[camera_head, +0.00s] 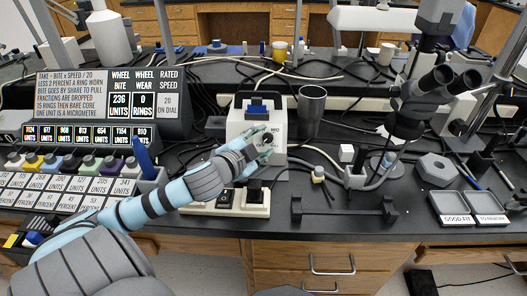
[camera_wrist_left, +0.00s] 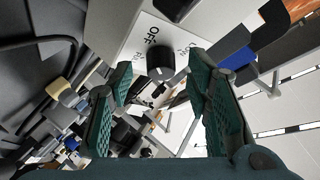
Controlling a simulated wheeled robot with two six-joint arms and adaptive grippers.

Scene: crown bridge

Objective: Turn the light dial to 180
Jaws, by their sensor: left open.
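The light dial (camera_head: 267,138) is a black knob on the white front panel of a box-shaped unit (camera_head: 240,113) with a dark handle, in the middle of the head view. In the left wrist view the dial (camera_wrist_left: 162,60) sits beside the printed word OFF; other small labels are hard to read, and I cannot tell its exact setting. My left gripper (camera_head: 262,150) is in front of the panel. In the wrist view its green pads (camera_wrist_left: 163,88) are spread apart, with the dial beyond and between them. I see no contact. My right gripper is not in view.
A grey metal cup (camera_head: 311,110) stands right of the unit. A white switch box (camera_head: 223,203) lies below my left wrist. A microscope (camera_head: 420,95), a black stand (camera_head: 343,211) and two trays (camera_head: 455,208) are to the right. Cables cross the bench. A sign board (camera_head: 110,93) stands left.

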